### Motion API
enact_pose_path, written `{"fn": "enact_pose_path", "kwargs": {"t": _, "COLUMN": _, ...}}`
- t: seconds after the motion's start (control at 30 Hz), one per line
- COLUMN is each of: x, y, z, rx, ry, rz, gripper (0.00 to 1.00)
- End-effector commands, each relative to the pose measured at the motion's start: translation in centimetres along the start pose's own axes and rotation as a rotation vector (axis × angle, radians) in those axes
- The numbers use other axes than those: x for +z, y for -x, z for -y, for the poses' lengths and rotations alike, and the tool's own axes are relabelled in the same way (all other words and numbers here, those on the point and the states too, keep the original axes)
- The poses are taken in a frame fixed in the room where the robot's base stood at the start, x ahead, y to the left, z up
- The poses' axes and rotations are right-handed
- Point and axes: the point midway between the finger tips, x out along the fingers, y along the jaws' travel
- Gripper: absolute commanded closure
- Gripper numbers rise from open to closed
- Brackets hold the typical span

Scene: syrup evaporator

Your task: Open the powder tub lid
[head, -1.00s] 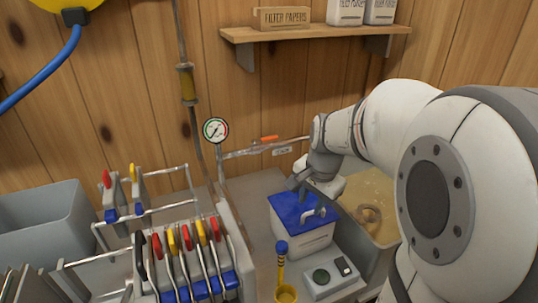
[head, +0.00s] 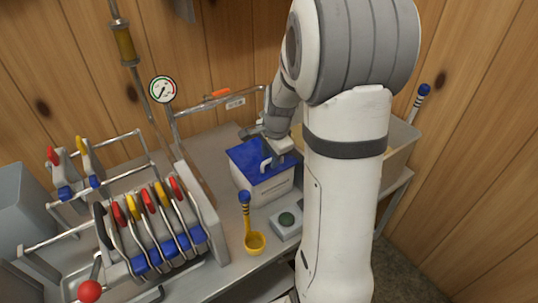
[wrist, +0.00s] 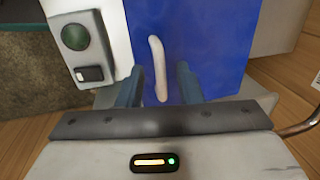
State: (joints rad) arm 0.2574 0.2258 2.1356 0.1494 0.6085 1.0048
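The powder tub (head: 266,188) is a white box with a blue lid (head: 247,155) and a pale bar handle (head: 265,163) on top. The lid lies flat on the tub. In the wrist view the blue lid (wrist: 216,40) fills the upper middle and the handle (wrist: 158,68) stands between my two fingers. My gripper (wrist: 158,86) is open, one finger on each side of the handle with visible gaps. In the head view my gripper (head: 270,142) is over the lid, partly hidden by my arm.
A yellow scoop (head: 254,240) and a scale-like box with a green disc (head: 286,222) are in front of the tub; that box also shows in the wrist view (wrist: 88,48). A metal rack with coloured handles (head: 150,225) stands left.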

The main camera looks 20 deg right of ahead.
Motion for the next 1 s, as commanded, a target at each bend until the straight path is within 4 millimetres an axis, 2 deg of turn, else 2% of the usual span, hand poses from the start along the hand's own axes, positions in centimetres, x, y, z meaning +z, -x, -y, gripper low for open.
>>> {"fn": "enact_pose_path", "kwargs": {"t": 0.2, "x": 0.04, "y": -0.01, "z": 0.01, "rx": 0.000, "ry": 0.001, "rz": 0.000, "gripper": 0.69}}
{"fn": "enact_pose_path", "kwargs": {"t": 0.6, "x": 0.08, "y": 0.01, "z": 0.02, "rx": 0.000, "ry": 0.002, "rz": 0.000, "gripper": 1.00}}
{"fn": "enact_pose_path", "kwargs": {"t": 1.0, "x": 0.46, "y": -0.01, "z": 0.10, "rx": 0.001, "ry": 0.004, "rz": 0.001, "gripper": 1.00}}
